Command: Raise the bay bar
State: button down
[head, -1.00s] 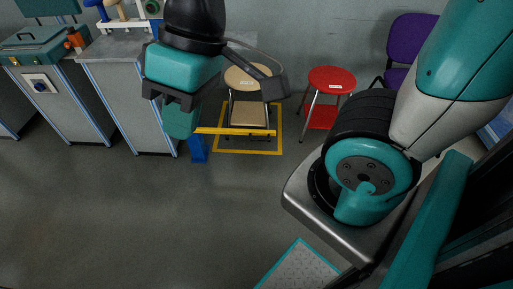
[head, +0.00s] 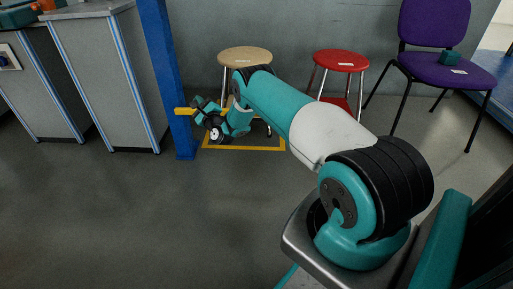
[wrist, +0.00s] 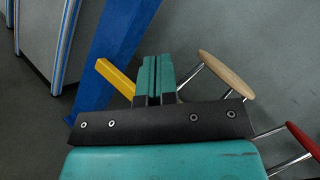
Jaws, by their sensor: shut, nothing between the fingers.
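The bay bar is yellow. In the head view a short piece of the bar (head: 184,110) shows at the blue post (head: 163,80); the rest is hidden behind my gripper and arm. My gripper (head: 199,104) is close beside that piece, just right of the post. In the wrist view my gripper (wrist: 158,72) has its two teal fingers together with nothing between them. The yellow bar (wrist: 113,76) slants from beside the blue post (wrist: 115,45) to behind the fingers. I cannot tell whether they touch.
A tan-topped stool (head: 245,57) stands behind my arm at a yellow floor outline (head: 245,148). A red stool (head: 340,61) and a purple chair (head: 436,70) stand to the right. Grey cabinets (head: 105,75) are at left. The floor in front is clear.

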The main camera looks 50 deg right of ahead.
jog(key=s+d+f+m+g+h+b, duration=0.2)
jog(key=s+d+f+m+h+b, duration=0.2)
jog(key=s+f+m+h, duration=0.3)
jog(key=s+d+f+m+g+h+b, duration=0.2)
jog(key=s+d+f+m+h, duration=0.5)
jog(key=f, duration=1)
jog(key=s+m+b, duration=0.1)
jog(key=s+m, duration=0.1)
jog(key=s, duration=0.2)
jog(key=shift+s+f+g+b, duration=0.3)
jog(key=shift+s+f+b, duration=0.05)
jog(key=shift+f, duration=0.05)
jog(key=s+a+r+b+x, duration=0.1)
jog(key=r+b+x, duration=0.1)
jog(key=b+x, duration=0.5)
jog(key=shift+a+r+b+x, duration=0.2)
jog(key=shift+b+x, duration=0.15)
jog(key=shift+x, duration=2.55)
jog(key=shift+r, duration=0.1)
